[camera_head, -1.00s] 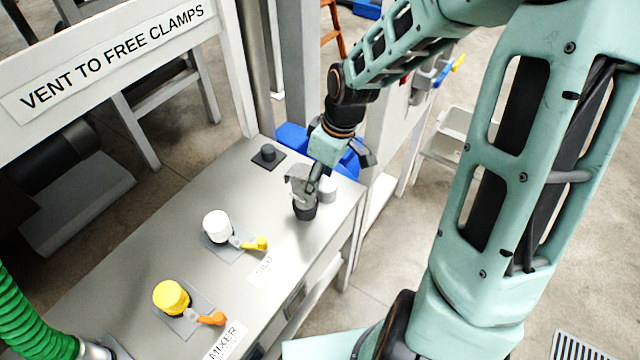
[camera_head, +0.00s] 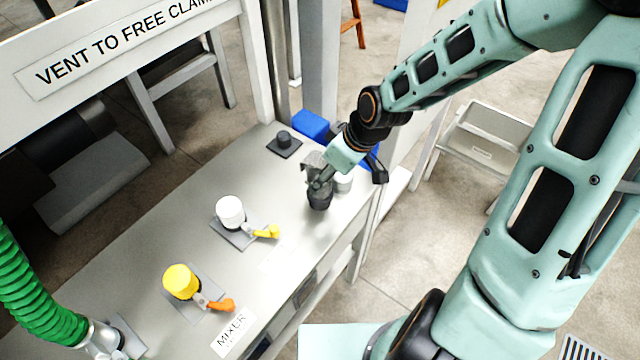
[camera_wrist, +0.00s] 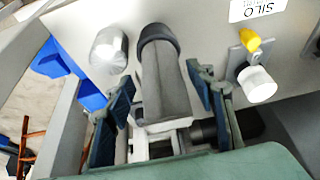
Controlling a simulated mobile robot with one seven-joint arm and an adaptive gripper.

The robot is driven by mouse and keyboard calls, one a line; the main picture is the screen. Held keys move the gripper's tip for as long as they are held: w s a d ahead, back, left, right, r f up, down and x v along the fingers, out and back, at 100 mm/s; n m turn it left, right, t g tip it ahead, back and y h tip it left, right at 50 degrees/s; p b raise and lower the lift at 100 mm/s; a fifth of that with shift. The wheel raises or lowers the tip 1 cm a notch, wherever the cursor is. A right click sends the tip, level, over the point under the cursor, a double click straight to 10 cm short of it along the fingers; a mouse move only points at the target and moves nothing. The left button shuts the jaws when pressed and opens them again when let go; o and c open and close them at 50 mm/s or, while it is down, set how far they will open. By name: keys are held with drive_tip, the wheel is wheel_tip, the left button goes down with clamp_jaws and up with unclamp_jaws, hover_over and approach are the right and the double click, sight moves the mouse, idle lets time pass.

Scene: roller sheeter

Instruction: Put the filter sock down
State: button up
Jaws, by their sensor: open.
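The filter sock, a grey sleeve with a dark round end, stands on the bench in the head view (camera_head: 318,200), dark end down. In the wrist view (camera_wrist: 165,80) it lies between the two fingers of my gripper (camera_wrist: 163,98). The fingers are apart, with a visible gap on each side of the sock near the tips. In the head view my gripper (camera_head: 322,180) is at the sock's upper part and hides some of it.
A pale cylinder (camera_head: 343,183) stands close beside the sock. A white-capped fitting with a yellow handle (camera_head: 230,211) and a yellow-capped one with an orange handle (camera_head: 181,281) sit nearer. A dark peg (camera_head: 284,140) stands behind. Blue bins (camera_head: 310,125) lie beyond the bench.

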drive_tip(key=shift+b+x, duration=1)
drive_tip(key=shift+x, duration=1.75)
drive_tip(key=shift+s, duration=0.1)
drive_tip(key=c, duration=1.3)
drive_tip(key=shift+r, duration=0.15)
